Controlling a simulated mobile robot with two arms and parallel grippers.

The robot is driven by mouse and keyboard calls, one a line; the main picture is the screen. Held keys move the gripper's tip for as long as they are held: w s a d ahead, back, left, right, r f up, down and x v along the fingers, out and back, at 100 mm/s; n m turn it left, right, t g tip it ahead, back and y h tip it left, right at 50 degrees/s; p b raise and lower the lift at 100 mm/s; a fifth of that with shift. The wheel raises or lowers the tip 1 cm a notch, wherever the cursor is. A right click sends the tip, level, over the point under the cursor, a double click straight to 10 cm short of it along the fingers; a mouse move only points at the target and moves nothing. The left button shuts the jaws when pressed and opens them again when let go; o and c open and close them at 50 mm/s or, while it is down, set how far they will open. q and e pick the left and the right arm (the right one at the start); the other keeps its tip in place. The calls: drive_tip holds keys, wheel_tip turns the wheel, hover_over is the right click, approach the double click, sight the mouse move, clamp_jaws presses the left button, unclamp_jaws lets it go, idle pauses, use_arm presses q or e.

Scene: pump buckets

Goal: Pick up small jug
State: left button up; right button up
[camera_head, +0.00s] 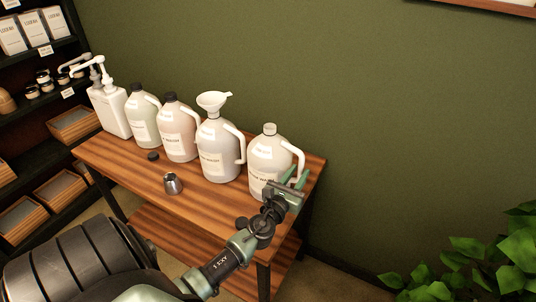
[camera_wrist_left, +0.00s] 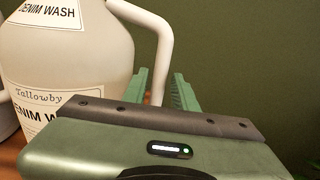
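A white jug (camera_head: 268,160) with a looped handle stands at the right end of the wooden table. Its label reads "Denim Wash" in the left wrist view (camera_wrist_left: 65,60). My left gripper (camera_head: 292,182) is at the handle side of this jug. In the left wrist view its two green fingers (camera_wrist_left: 160,92) stand apart on either side of the white handle, with narrow gaps showing. The fingertips' far ends are partly hidden. A small metal cup-like vessel (camera_head: 172,184) stands near the table's front edge. My right gripper is out of view.
Shelves (camera_head: 40,150) stand left; a plant (camera_head: 490,260) is lower right.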

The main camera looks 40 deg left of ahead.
use_arm(q)
drive_tip(key=x, duration=0.5)
drive_tip(key=shift+w, duration=0.25)
drive_tip(key=shift+s+a, duration=0.1)
clamp_jaws()
idle(0.9)
drive_tip(key=shift+r, duration=0.15)
